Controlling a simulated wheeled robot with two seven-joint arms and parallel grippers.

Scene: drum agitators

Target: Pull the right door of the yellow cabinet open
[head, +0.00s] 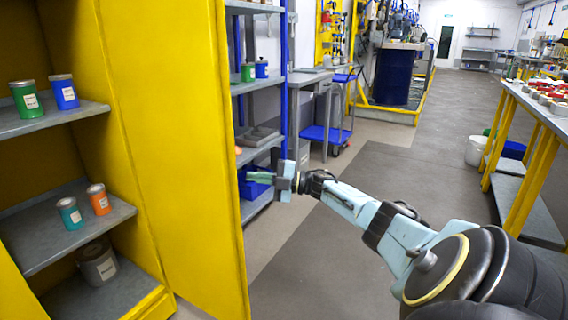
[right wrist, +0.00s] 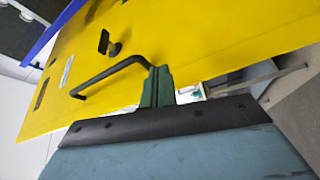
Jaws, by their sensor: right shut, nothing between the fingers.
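The yellow cabinet stands at the left in the head view, with shelves inside (head: 45,125). Its right door (head: 180,150) stands swung outward, inner face toward me. The door's outer face (right wrist: 210,35) fills much of the right wrist view, with a bent black handle (right wrist: 108,75) on it. My right gripper (head: 252,177) is just beyond the door's free edge, on its outer side. Its green fingers (right wrist: 158,82) are shut and empty, close to one end of the handle; I cannot tell whether they touch it. My left gripper is not in view.
Green (head: 25,100) and blue (head: 63,93) cans, teal (head: 70,213) and orange (head: 98,199) cans and a grey container (head: 98,265) stand on the cabinet shelves. A blue-framed shelf rack (head: 262,85) is behind the door. Floor right of the door is clear.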

